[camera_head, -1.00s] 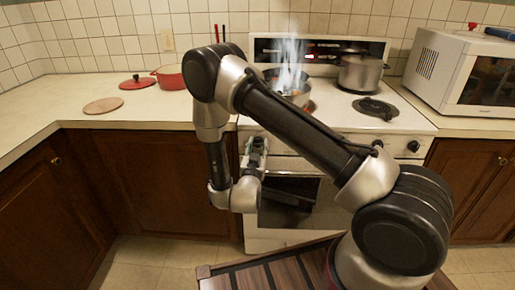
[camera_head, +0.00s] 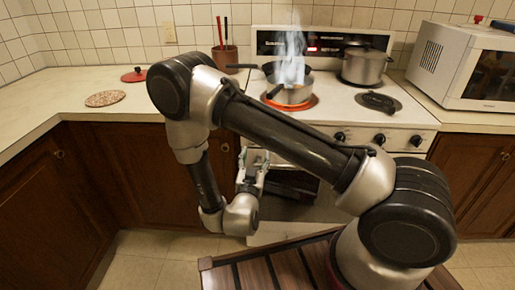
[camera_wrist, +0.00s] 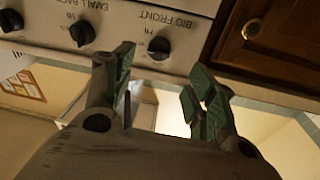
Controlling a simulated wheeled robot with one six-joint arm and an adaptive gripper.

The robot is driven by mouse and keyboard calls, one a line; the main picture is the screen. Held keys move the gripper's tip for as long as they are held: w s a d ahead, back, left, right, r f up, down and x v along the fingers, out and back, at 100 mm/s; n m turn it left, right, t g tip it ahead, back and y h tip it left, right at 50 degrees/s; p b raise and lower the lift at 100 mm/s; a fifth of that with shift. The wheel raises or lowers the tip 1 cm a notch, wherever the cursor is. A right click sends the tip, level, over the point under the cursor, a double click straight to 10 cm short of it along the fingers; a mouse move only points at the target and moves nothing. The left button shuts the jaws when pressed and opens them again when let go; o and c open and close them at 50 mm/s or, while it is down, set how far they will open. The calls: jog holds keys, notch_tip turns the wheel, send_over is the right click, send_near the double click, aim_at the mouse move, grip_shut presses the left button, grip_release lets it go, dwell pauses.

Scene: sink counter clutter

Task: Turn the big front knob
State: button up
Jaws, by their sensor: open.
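The big front knob (camera_wrist: 158,47) is a black knob on the white stove panel. In the wrist view it is upside down, beside the upside-down label "BIG FRONT". My gripper (camera_wrist: 160,72) is open and empty, with green-grey fingers spread on either side below the knob in the picture. No contact with the knob shows. In the head view my gripper (camera_head: 256,160) is in front of the left part of the stove front. The arm and gripper hide the left end of the knob panel there.
Other black knobs sit along the panel, including the small back knob (camera_wrist: 82,33). A steaming pan (camera_head: 290,92) stands on a glowing orange burner. A lidded pot (camera_head: 365,66) stands behind at right. A wooden cabinet (camera_wrist: 255,45) borders the stove.

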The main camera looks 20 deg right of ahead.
jog(key=shift+v, duration=1.25)
jog(key=w+d+r+n+y, duration=0.2)
jog(key=w+d, duration=0.3)
jog(key=w, duration=0.6)
jog(key=shift+w, duration=0.2)
jog(key=shift+d, duration=0.1)
jog(key=c, duration=1)
